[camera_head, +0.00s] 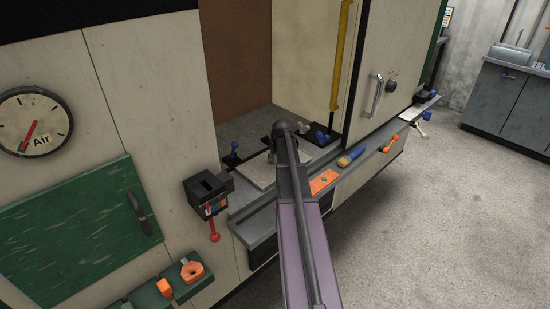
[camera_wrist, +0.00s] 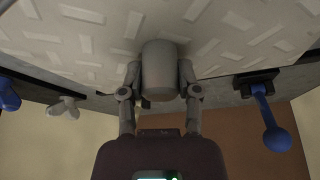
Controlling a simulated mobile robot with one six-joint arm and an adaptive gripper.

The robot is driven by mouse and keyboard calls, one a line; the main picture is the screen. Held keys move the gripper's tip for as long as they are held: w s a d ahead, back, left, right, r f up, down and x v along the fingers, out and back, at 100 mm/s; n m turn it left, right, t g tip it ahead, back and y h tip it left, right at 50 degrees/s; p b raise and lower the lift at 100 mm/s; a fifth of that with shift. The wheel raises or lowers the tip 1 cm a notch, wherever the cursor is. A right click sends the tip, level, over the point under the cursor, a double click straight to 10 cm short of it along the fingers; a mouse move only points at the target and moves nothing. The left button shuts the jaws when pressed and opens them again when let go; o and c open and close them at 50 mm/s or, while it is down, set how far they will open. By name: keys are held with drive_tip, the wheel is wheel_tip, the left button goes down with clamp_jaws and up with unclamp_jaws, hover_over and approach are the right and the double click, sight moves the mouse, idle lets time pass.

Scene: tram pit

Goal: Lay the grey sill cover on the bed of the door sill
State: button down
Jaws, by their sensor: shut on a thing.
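The grey sill cover (camera_head: 257,174) is a pale plate at the door sill (camera_head: 262,218), partly hidden behind my arm in the head view. In the wrist view the cover (camera_wrist: 90,42) fills the upper part and has a raised tread pattern. My gripper (camera_wrist: 160,92) has its fingers on both sides of a stubby grey grip at the cover, and is shut on it. In the head view the jaws are hidden by my arm. The cover is over or on the bed in the doorway; I cannot tell whether it touches fully.
Blue-knobbed clamps stand at the left (camera_head: 234,148) and right (camera_head: 321,137) of the doorway; one shows in the wrist view (camera_wrist: 276,136). An orange plate (camera_head: 323,181), a blue-and-yellow tool (camera_head: 351,157) and an orange tool (camera_head: 390,143) lie along the ledge. A black box (camera_head: 208,189) juts out at left.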

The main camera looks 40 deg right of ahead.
drive_tip(key=shift+f+b, duration=0.4)
drive_tip(key=shift+f, duration=0.05)
drive_tip(key=shift+c, duration=1.2)
unclamp_jaws()
drive_tip(key=shift+r, duration=0.15)
wheel_tip(320, 180, up, 9)
drive_tip(key=p, duration=0.9)
drive_tip(key=shift+f, duration=0.2)
drive_tip(key=shift+s, duration=0.1)
